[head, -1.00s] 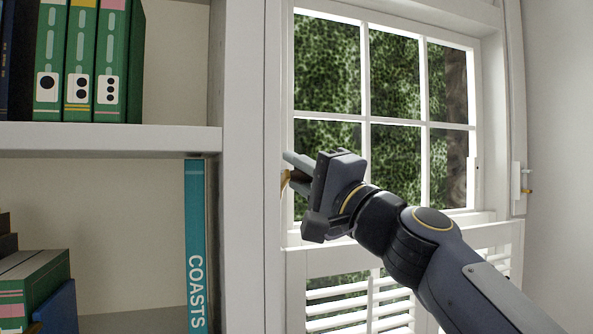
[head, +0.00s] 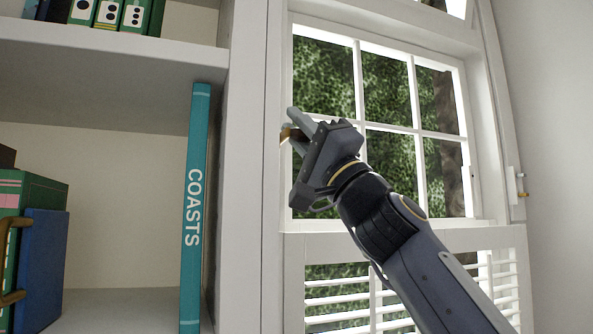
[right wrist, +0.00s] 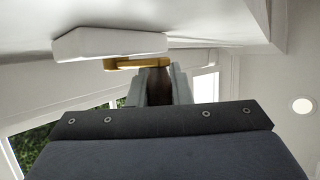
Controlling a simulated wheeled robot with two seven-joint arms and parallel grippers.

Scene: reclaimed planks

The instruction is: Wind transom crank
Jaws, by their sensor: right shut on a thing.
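My right gripper (head: 291,128) is at the left side of the window frame, next to the edge of the bookshelf. In the right wrist view its grey fingers (right wrist: 160,86) are shut on the dark brown knob (right wrist: 156,84) of the crank. The brass crank arm (right wrist: 135,64) runs left from the knob, close to a white housing (right wrist: 110,43). In the head view only a small brass part of the crank (head: 286,134) shows beside the fingers. My left gripper is not in view.
A bookshelf stands at left, with a teal book (head: 194,210) marked COASTS, a blue book (head: 42,265) and green folders (head: 108,13). A brown curved handle (head: 14,258) shows at the left edge. White louvres (head: 335,300) are below the window. A latch (head: 516,190) sits at right.

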